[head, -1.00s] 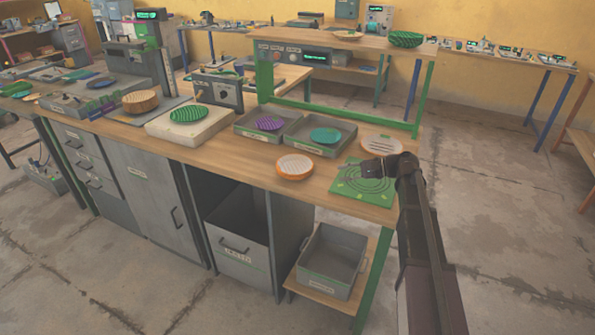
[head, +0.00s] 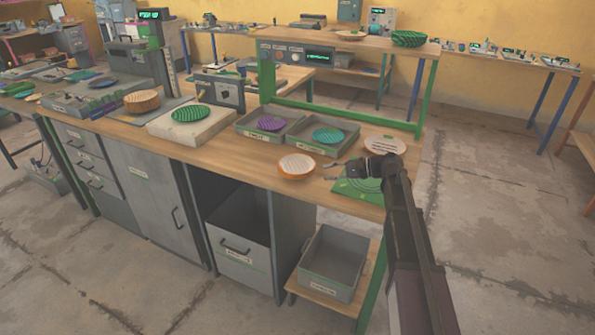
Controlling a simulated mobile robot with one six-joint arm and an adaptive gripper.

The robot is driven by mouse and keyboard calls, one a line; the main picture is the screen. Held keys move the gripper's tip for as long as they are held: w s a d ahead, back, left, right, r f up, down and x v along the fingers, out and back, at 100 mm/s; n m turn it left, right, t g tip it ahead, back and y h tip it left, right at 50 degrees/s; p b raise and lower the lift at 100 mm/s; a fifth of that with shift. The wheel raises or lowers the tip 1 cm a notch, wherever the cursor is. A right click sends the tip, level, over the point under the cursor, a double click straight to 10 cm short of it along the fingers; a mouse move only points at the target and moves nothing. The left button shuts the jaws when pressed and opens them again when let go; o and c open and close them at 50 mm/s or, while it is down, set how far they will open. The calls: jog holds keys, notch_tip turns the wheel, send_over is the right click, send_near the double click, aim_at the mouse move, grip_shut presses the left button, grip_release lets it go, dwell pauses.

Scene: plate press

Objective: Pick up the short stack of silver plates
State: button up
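A low, pale silver-grey striped stack (head: 384,146) sits on the wooden bench near its right end, behind my arm's end. It is the only thing that looks silver; I cannot count its plates. My gripper (head: 330,172) points left above the green mat (head: 352,191), in front of the pale stack and apart from it. Its two thin fingers look spread with nothing between them. An orange stack (head: 297,166) with a pale striped top sits just left of the fingertips.
Two grey trays hold a purple plate (head: 269,124) and a teal stack (head: 327,135). A green stack (head: 190,114) sits on a pale block, with a wooden-coloured stack (head: 142,100) further left. A raised shelf (head: 350,44) with a green frame stands behind. A grey bin (head: 334,262) is below.

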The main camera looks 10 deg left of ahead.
aim_at(305, 175)
jog(key=shift+x, duration=1.6)
jog(key=shift+f+b+x, duration=0.1)
jog(key=shift+b+x, duration=0.4)
jog(key=shift+x, duration=0.4)
jog(key=shift+f+b+x, duration=0.15)
jog(key=shift+b+x, duration=0.3)
jog(key=shift+x, duration=0.45)
jog(key=shift+w+a+f, duration=0.15)
jog(key=shift+a, duration=0.55)
grip_shut()
